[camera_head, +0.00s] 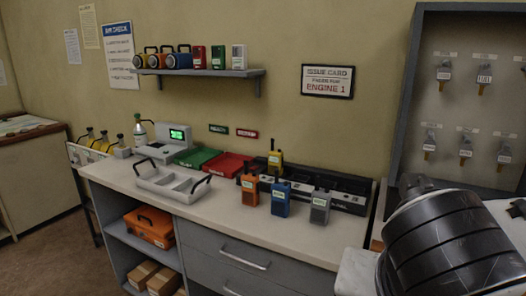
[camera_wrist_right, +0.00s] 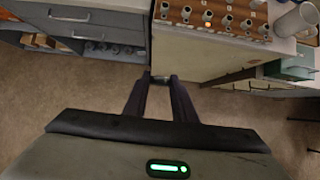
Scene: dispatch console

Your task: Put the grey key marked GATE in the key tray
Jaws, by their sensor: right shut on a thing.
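In the right wrist view my right gripper (camera_wrist_right: 160,77) is shut on a small grey thing (camera_wrist_right: 160,75) between its fingertips. It is too small to read a mark on it or to be sure that it is the GATE key. In the head view several grey keys with tags hang in the key cabinet (camera_head: 406,92) on the right, such as a key (camera_head: 444,74) in the upper row and a key (camera_head: 466,149) in the lower row. Their tags are too small to read surely. I cannot pick out the key tray for certain. My left gripper is out of view.
A grey two-handled tray (camera_head: 152,182) with compartments stands on the counter (camera_head: 233,213). Orange, blue and grey radios stand right of it, before a dark charger rack (camera_head: 349,205). The right wrist view shows a brown panel with several pegs (camera_wrist_right: 205,34) and a grey mug (camera_wrist_right: 295,20).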

